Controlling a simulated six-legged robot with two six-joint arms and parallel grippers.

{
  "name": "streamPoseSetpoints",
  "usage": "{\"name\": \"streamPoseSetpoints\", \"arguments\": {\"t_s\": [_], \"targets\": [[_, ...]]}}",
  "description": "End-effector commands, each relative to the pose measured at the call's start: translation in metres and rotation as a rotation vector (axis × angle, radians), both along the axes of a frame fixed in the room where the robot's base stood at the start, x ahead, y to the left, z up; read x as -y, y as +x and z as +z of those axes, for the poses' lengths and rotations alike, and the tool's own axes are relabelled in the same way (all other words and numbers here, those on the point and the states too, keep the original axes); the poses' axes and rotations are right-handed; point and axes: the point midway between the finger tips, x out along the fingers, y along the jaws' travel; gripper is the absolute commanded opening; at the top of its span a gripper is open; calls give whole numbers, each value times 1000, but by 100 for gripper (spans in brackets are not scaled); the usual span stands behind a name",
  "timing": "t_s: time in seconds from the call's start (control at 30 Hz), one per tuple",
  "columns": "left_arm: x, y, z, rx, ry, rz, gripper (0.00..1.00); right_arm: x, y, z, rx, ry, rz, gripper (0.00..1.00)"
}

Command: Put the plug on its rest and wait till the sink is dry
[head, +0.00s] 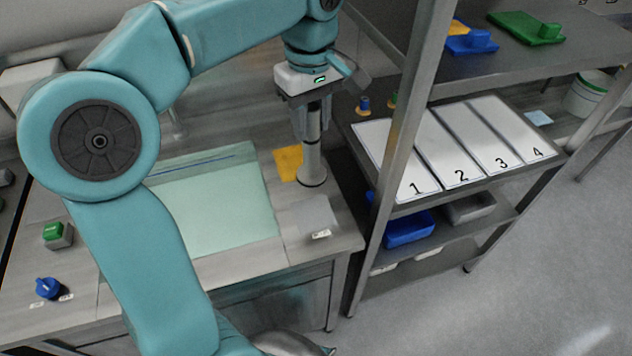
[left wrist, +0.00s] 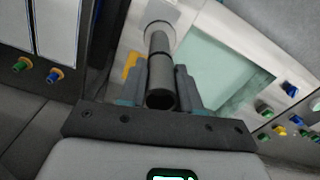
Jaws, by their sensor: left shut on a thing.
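My left gripper (head: 313,100) is shut on the plug (head: 312,152), a grey upright tube with a wide round foot. The plug is over the counter to the right of the sink, beside a yellow patch. I cannot tell whether its foot touches the counter. In the left wrist view the plug (left wrist: 159,46) sits between the fingers of the left gripper (left wrist: 161,85), its open end towards me. The sink (head: 222,207) shows a pale green surface, partly hidden by my left arm; I cannot tell how much liquid it holds. My right gripper is out of view.
A grey square plate (head: 308,214) lies at the counter's front right. A shelf rack with a post (head: 405,120) and numbered white panels (head: 452,148) stands close right of the plug. A green button (head: 56,233) and a blue knob (head: 47,287) are at left.

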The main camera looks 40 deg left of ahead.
Motion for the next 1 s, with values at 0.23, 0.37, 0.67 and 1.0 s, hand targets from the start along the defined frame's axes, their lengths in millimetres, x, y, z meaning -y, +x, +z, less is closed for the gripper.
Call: {"name": "streamPoseSetpoints", "arguments": {"t_s": [0.23,0.37,0.67,1.0], "targets": [[1,1,-67,-1,-1,0,0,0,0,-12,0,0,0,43],[2,2,-85,1,0,-2,0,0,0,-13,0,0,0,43],[3,4,-124,-2,0,-3,0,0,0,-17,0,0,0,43],[3,5,-132,3,0,-3,0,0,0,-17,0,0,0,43]]}}
